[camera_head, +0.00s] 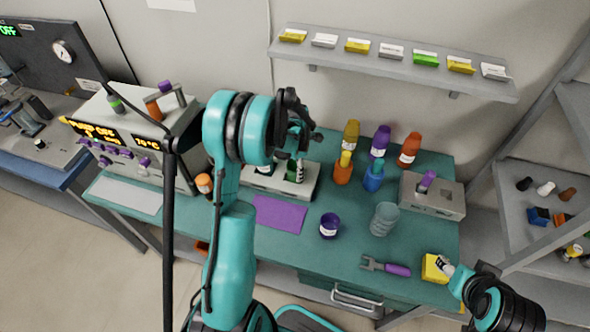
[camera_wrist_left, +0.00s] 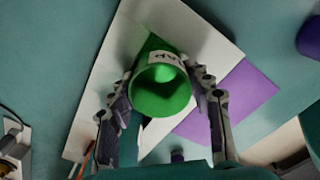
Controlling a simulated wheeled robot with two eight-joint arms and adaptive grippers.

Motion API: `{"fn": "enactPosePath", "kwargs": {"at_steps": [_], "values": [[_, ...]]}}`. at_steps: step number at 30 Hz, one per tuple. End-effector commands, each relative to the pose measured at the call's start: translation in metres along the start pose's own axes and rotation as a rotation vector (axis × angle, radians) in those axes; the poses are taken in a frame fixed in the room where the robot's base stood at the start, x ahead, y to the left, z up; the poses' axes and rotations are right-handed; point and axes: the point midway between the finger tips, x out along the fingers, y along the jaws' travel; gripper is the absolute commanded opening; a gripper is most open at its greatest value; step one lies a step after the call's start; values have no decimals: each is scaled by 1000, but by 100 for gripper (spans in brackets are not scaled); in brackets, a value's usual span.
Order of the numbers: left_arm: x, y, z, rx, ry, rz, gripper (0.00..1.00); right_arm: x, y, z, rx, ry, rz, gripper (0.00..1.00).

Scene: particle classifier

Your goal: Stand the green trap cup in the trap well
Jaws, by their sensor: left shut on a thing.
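The green trap cup (camera_wrist_left: 162,100), with a white label, sits between the two fingers of my left gripper (camera_wrist_left: 163,82) in the left wrist view. The gripper is shut on it, and its open mouth faces the camera. In the head view my left gripper (camera_head: 300,130) is above the back of the table, near a pale block (camera_head: 308,189); I cannot pick the cup out there. A pale plate or block (camera_wrist_left: 100,105) lies below the cup in the wrist view. I cannot identify the trap well. My right gripper (camera_head: 452,270) is at lower right by a yellow block (camera_head: 431,270); its jaws are unclear.
A purple mat (camera_head: 279,214), a purple cup (camera_head: 329,226), a clear ribbed cup (camera_head: 383,219) and a purple-handled tool (camera_head: 396,270) lie on the table. Coloured bottles (camera_head: 350,135) and a grey block (camera_head: 450,204) stand at back right. A control box (camera_head: 125,125) stands left.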

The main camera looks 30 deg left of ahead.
Motion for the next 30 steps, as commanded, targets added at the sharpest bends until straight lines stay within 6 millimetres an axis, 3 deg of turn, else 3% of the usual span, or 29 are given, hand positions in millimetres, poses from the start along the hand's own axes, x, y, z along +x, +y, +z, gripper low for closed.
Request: {"fn": "enactPosePath", "kwargs": {"at_steps": [7, 8, 10, 22, 30], "values": [[4, 0, 0, 0, 0, 0, 20, 3, 0, 2, 0, 0, 0, 53], [3, 0, 0, 0, 0, 0, 55, 3, 0, 2, 0, 0, 0, 53], [2, 0, 0, 0, 0, 0, 71, 2, 0, 1, 0, 0, 0, 53], [-4, 0, 0, 0, 0, 0, 71, -3, 0, -2, 0, 0, 0, 53], [-58, 0, 0, 0, 0, 0, 71, -14, 0, -10, 0, 0, 0, 53]]}}
